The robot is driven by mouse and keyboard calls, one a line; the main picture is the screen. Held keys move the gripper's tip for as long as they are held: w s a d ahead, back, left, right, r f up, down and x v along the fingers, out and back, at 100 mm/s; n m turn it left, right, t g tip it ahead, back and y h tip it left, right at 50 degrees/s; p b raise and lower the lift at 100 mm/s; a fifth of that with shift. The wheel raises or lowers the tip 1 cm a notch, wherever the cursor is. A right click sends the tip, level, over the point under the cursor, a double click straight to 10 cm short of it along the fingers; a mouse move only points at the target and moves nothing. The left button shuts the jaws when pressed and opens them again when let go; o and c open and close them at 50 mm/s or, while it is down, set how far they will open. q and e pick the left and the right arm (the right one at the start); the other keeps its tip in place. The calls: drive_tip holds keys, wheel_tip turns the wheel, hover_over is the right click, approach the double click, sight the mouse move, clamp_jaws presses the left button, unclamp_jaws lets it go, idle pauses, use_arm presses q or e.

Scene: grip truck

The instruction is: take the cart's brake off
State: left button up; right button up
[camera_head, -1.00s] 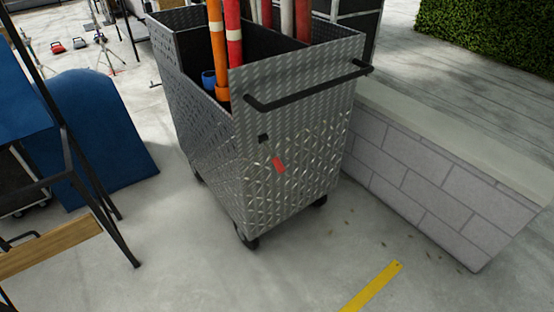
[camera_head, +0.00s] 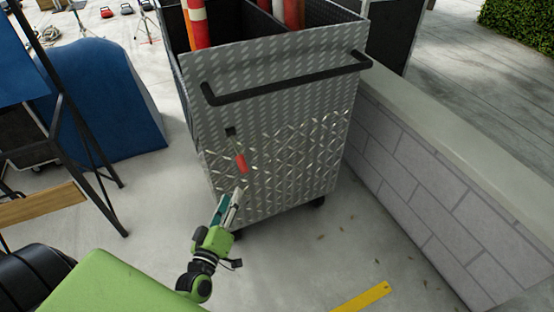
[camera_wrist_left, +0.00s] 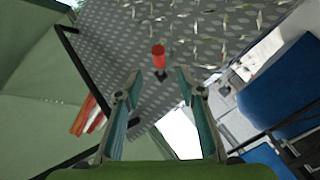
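The cart (camera_head: 275,130) is a grey metal-plate box on casters with a black push bar (camera_head: 290,88) across its near face. A red handle (camera_head: 240,163) hangs slanted below a small black mount on that face, and I take it to be the brake lever. It also shows in the left wrist view (camera_wrist_left: 158,57), between and beyond my fingers. My left gripper (camera_head: 236,196) is just below the red handle in the head view, apart from it. In the left wrist view its fingers (camera_wrist_left: 157,90) are spread and empty. My right gripper is not in view.
A low block wall (camera_head: 440,190) runs close along the cart's right side. A blue curved object (camera_head: 105,105) and a black frame stand at the left. Coloured poles (camera_head: 198,22) stand in the cart. The concrete floor in front is mostly clear, with a yellow strip (camera_head: 365,297).

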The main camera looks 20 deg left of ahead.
sight(241, 169)
use_arm(q)
drive_tip(key=x, duration=0.4)
drive_tip(key=r+x, duration=0.1)
drive_tip(key=x, duration=0.1)
drive_tip(key=shift+s+a+r, duration=0.1)
drive_tip(key=shift+a, duration=0.15)
drive_tip(key=x, duration=0.8)
drive_tip(key=shift+d, duration=0.1)
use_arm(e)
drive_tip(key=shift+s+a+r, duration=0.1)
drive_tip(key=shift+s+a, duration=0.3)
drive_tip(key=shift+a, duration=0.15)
use_arm(q)
drive_tip(key=shift+s, duration=0.1)
drive_tip(key=shift+c, duration=0.4)
clamp_jaws()
